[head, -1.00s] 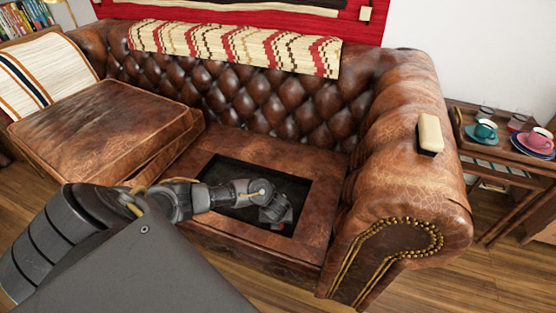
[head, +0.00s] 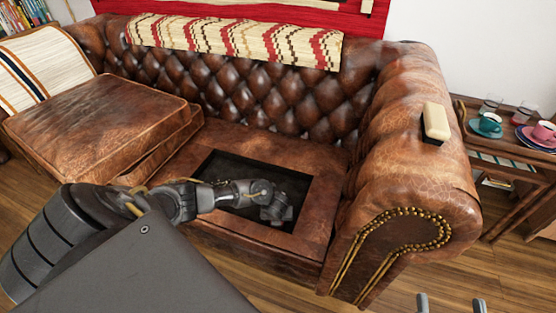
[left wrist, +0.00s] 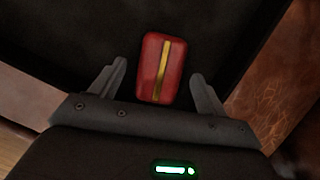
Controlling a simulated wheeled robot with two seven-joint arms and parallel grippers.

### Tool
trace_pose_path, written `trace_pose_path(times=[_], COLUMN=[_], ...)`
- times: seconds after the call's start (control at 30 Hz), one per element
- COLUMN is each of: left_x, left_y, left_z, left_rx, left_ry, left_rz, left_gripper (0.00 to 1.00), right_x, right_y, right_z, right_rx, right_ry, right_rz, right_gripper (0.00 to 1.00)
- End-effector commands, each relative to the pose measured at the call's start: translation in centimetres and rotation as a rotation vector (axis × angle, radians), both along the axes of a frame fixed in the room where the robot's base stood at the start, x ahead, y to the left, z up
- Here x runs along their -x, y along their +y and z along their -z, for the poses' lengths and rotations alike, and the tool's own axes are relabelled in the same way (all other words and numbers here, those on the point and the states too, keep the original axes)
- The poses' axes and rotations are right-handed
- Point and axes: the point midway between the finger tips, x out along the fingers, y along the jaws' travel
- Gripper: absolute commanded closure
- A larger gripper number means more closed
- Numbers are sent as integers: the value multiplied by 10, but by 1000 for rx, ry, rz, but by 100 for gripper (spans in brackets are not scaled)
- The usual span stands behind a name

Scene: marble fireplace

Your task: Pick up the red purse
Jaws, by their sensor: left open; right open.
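The red purse (left wrist: 162,68) shows in the left wrist view, with a gold stripe down its middle. It lies on the dark floor of the recess in the sofa seat (head: 232,168). My left gripper (left wrist: 158,80) is open, its two fingers on either side of the purse in that view, with gaps between. In the head view my left gripper (head: 276,212) is down at the recess, and its hand and arm hide the purse. My right gripper (head: 451,303) shows only its two spread fingertips at the bottom edge; it is open and empty.
The brown leather sofa has a tufted back and a thick right armrest (head: 405,165) bearing a cream block-shaped object (head: 436,121). Removed seat cushions (head: 100,120) are stacked at left. Wooden floor lies in front.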

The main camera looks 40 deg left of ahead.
Motion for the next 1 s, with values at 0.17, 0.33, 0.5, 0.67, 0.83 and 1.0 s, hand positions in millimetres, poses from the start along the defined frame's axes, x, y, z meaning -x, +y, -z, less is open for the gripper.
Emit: trace_pose_path(times=[0.17,0.33,0.5,0.67,0.83,1.0], left_x=[-1,-1,0,-1,-1,-1], left_y=[0,0,0,0,0,0], left_z=[1,1,1,1,1,-2], left_rx=[1,1,1,1,1,1], left_ry=[-1,-1,-1,-1,-1,-1], left_rz=[0,0,0,0,0,0], left_gripper=[25,32,55,74,74,74], right_x=[1,1,1,1,1,0], right_y=[1,1,1,1,0,0], right_z=[-3,-3,-3,-3,-3,-2], right_rx=[-9,-8,-8,-7,-7,-1], right_ry=[-15,-15,-14,-14,-14,-2], right_rz=[-5,-5,-4,-3,-3,-1], right_gripper=[29,29,29,29,29,29])
